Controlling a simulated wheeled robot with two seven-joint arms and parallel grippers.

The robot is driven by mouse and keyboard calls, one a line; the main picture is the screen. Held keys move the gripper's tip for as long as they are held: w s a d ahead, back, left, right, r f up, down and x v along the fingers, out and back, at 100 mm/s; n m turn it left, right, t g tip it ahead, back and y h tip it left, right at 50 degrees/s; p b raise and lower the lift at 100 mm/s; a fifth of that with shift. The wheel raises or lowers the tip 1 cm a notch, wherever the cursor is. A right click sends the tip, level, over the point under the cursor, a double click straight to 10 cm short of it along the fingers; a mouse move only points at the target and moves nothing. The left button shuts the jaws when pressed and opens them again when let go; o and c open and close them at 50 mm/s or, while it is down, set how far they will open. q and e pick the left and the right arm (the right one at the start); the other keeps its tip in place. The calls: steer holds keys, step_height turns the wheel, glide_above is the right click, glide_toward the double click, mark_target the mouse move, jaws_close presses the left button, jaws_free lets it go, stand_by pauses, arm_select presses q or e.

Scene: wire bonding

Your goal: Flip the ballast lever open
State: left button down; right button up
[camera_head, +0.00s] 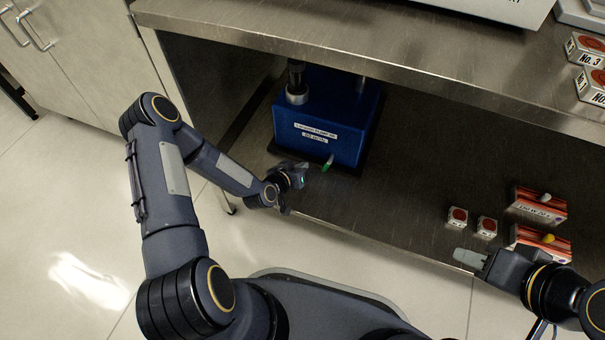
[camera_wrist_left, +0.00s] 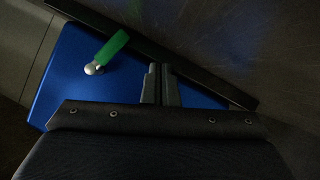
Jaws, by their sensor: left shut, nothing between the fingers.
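The ballast lever (camera_head: 328,162) has a green handle and sticks out from the front of a blue box (camera_head: 318,137) on the lower shelf. In the left wrist view the green lever (camera_wrist_left: 112,46) rises at a slant from a round silver pivot on the blue face (camera_wrist_left: 70,75). My left gripper (camera_head: 303,167) is just left of the lever in the head view, apart from it. In the left wrist view its fingers (camera_wrist_left: 161,84) are together and empty, to the right of the lever. My right gripper (camera_head: 472,258) is at the lower right, away from the box; its fingers look closed together.
Small boxes with red dots (camera_head: 457,217) and two orange-striped boxes (camera_head: 540,204) stand on the lower shelf at the right. The upper shelf (camera_head: 400,60) overhangs the blue box. The lower shelf between the blue box and the small boxes is clear.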

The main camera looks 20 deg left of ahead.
arm_select(q)
steer(key=s+a+p, duration=0.1)
steer(key=s, duration=0.1)
steer(key=s+a+r+p, duration=0.1)
steer(key=s+a, duration=0.1)
steer(key=s, duration=0.1)
steer(key=s+a+p, duration=0.1)
steer(key=s+a, duration=0.1)
steer(key=s, duration=0.1)
steer(key=shift+s+a+r, duration=0.1)
steer(key=shift+a+r, duration=0.15)
steer(key=shift+r, duration=0.1)
